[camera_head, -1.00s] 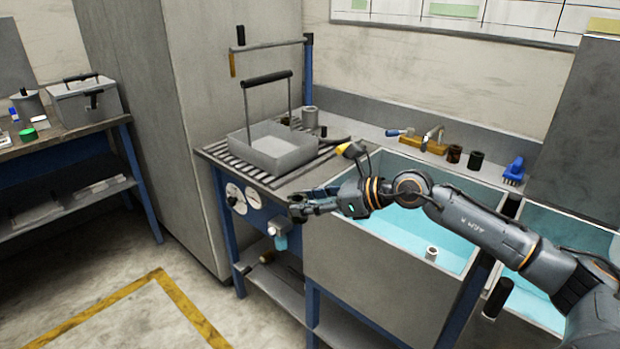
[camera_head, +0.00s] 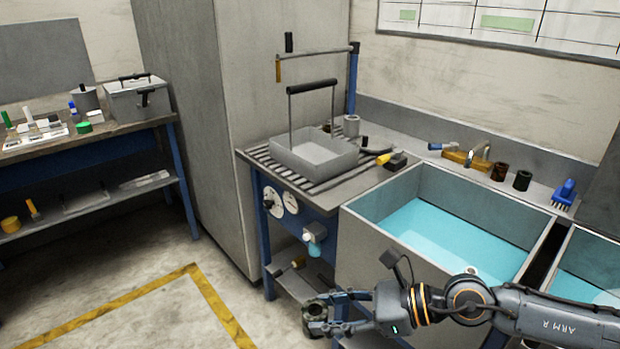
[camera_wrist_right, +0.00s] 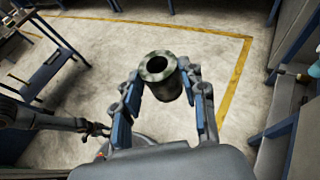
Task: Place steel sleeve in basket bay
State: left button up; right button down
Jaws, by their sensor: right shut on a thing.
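The steel sleeve (camera_wrist_right: 160,76) is a short, dark, mottled metal cylinder with a round through-hole. My right gripper (camera_wrist_right: 163,98) is shut on it, with blue-padded fingers on either side. In the head view the right gripper (camera_head: 330,312) holds the sleeve (camera_head: 314,312) low in front of the sink, well below and apart from the basket. The grey basket (camera_head: 318,162) with a tall black-topped handle stands on the slatted counter and looks empty; its inner floor shows only partly. My left gripper (camera_wrist_right: 97,129) shows small at the left of the right wrist view; its jaws are unclear.
The sink (camera_head: 440,235) with blue water lies right of the basket. A hanging bar (camera_head: 315,50) stands behind the basket. A grey cylinder (camera_head: 351,126) and a yellow-tipped tool (camera_head: 383,159) stand near it. The floor in front, marked with yellow tape, is clear.

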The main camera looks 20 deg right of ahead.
aim_at(301, 153)
jog(key=z, duration=0.2)
jog(key=i+j+z, duration=0.25)
jog(key=z, duration=0.15)
jog(key=i+j+z, duration=0.4)
jog(key=i+j, duration=0.2)
jog(key=i+j+z, duration=0.1)
jog(key=j, duration=0.35)
jog(key=i+j, duration=0.25)
jog(key=i+j+z, duration=0.1)
jog(key=j, duration=0.3)
jog(key=i+j, duration=0.2)
jog(key=j, duration=0.15)
